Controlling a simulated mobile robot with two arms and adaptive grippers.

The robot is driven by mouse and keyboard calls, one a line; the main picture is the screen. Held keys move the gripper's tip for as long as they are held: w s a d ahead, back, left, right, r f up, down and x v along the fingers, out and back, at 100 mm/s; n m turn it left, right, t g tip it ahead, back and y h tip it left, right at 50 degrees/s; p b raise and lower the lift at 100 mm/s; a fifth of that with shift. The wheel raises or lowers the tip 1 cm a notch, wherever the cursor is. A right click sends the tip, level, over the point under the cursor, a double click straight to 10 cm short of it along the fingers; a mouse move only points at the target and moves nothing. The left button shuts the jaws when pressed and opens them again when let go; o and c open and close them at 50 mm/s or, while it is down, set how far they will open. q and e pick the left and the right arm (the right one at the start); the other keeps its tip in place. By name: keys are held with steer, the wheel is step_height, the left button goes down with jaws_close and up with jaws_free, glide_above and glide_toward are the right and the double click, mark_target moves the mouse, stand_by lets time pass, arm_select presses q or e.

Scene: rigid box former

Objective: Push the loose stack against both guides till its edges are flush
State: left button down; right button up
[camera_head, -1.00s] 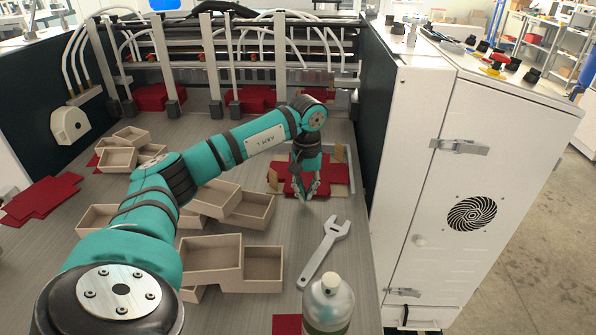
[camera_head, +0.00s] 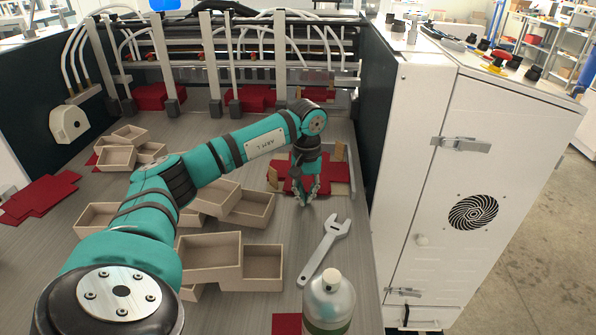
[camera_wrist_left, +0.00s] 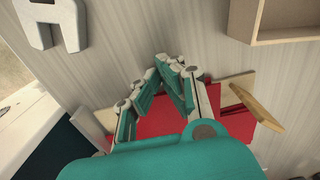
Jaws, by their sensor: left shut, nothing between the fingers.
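The stack of red cross-shaped sheets (camera_head: 326,184) lies on the bench beside the white cabinet, partly hidden under my left gripper. Red also shows around the fingers in the left wrist view (camera_wrist_left: 237,122). A pale grey rail (camera_head: 351,178) runs along the stack's right side. Whether the sheet edges are flush is hidden. My right gripper is not in view.
A wrench (camera_head: 324,248) and a bottle (camera_head: 329,303) stand or lie nearer on the bench. Several open beige boxes (camera_head: 211,258) are left of them. Loose red sheets (camera_head: 40,199) lie at far left. The white cabinet (camera_head: 407,200) bounds the right.

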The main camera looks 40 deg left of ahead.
mark_target(307, 190)
arm_select(q)
steer(key=shift+f, duration=0.25)
steer(key=shift+r, duration=0.25)
stand_by(0.5)
steer(key=shift+w+a, duration=0.1)
steer(key=shift+w, duration=0.05)
steer(key=shift+w+a, duration=0.95)
steer(key=shift+w, duration=0.2)
